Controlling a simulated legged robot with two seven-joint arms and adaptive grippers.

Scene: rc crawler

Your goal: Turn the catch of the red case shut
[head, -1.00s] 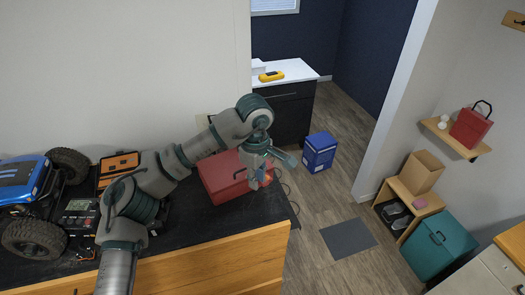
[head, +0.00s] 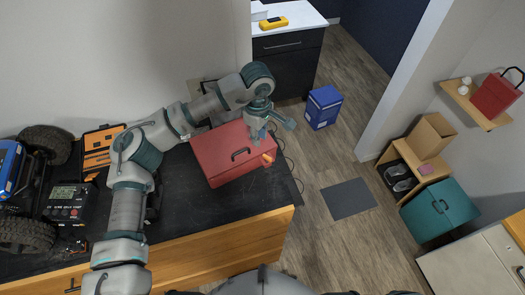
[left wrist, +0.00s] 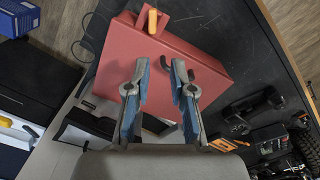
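The red case (head: 218,163) lies closed-looking near the right end of the black worktop, with a dark handle (head: 240,154) on it. Its small orange catch (head: 267,158) sits at the right end. In the left wrist view the case (left wrist: 205,45) fills the middle, and the orange catch (left wrist: 152,21) stands out at its far edge on a red tab. My left gripper (head: 262,132) is above the case's right end, close to the catch but apart from it. In the wrist view its blue-padded fingers (left wrist: 159,65) are spread, with nothing between them. My right gripper is not in view.
A blue-bodied RC crawler (head: 12,170), a charger (head: 70,202) and an orange tool case (head: 97,150) occupy the worktop's left. Cables (head: 290,165) hang by its right edge. A blue box (head: 323,107) and a grey mat (head: 348,198) are on the floor.

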